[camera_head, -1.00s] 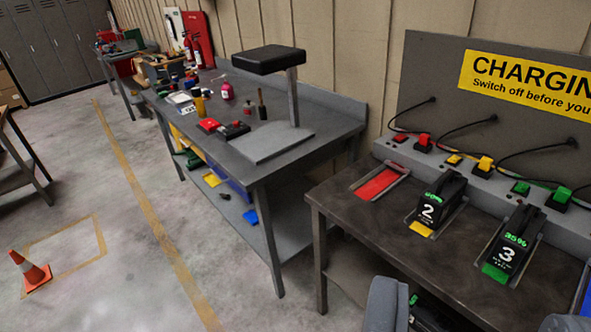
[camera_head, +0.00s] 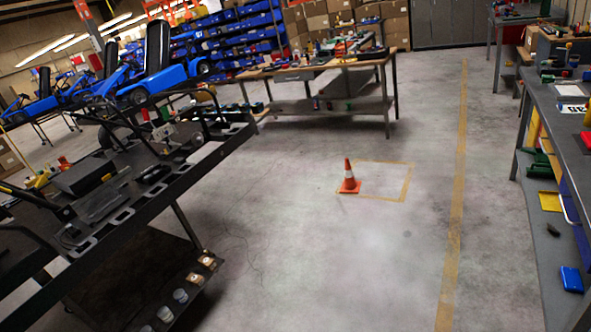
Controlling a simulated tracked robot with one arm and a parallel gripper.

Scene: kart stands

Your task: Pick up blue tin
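I cannot pick out a blue tin for certain. Several small tins or jars (camera_head: 180,295) stand on the lower shelf of the dark cart at the left; they look whitish and brown, and their colours are hard to tell. A small blue object (camera_head: 571,279) lies on the lower shelf of the grey bench at the right; it looks flat and boxy, and I cannot tell whether it is a tin. My gripper is not in view.
The dark cart (camera_head: 150,217) fills the left, with tools on top. An orange cone (camera_head: 348,177) stands on the open floor. A wooden-topped bench (camera_head: 365,60) and blue shelf bins (camera_head: 240,38) are behind. The grey bench (camera_head: 535,115) lines the right.

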